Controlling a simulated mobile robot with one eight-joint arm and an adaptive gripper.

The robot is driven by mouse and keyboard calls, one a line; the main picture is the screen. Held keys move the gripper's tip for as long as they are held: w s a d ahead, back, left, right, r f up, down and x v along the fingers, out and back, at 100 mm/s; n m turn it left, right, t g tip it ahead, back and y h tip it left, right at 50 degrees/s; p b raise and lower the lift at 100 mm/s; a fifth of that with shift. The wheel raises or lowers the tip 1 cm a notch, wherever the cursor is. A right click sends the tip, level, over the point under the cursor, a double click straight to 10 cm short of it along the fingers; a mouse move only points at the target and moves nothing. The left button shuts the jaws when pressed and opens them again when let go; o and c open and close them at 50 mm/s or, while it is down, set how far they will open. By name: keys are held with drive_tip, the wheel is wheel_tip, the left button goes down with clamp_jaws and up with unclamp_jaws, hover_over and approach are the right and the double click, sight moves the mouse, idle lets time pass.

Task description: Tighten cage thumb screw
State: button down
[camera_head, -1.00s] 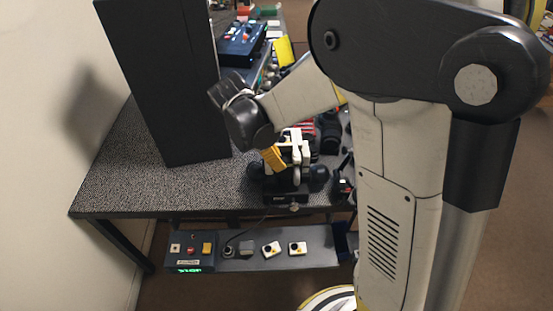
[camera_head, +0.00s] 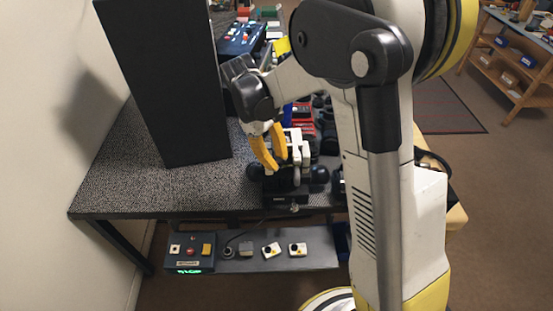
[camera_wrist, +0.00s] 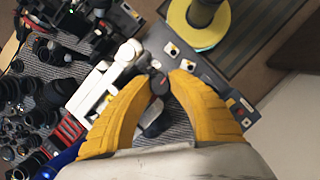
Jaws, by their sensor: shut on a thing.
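A white-and-black cage assembly (camera_head: 297,150) stands near the table's front edge, on a dark mount with round black knobs. It also shows in the wrist view (camera_wrist: 103,83). My gripper (camera_head: 276,166) reaches down to its left side with two yellow fingers. In the wrist view my gripper (camera_wrist: 162,77) has its fingertips on either side of a small dark round knob, which looks like the thumb screw (camera_wrist: 159,86). It is shut on that knob. The fingers hide part of the cage, and the screw is too small to make out in the head view.
A tall black panel (camera_head: 165,85) stands on the speckled table (camera_head: 120,185) to the left of my gripper. Dark lens parts (camera_wrist: 35,100) crowd the table beside the cage. A lower shelf (camera_head: 262,257) holds a control box (camera_head: 190,253) and small white switches.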

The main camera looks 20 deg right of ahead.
drive_tip(key=shift+m, duration=0.9)
drive_tip(key=shift+y, duration=0.3)
drive_tip(key=c, duration=1.2)
unclamp_jaws()
drive_tip(key=v, duration=1.2)
drive_tip(key=shift+w, duration=0.15)
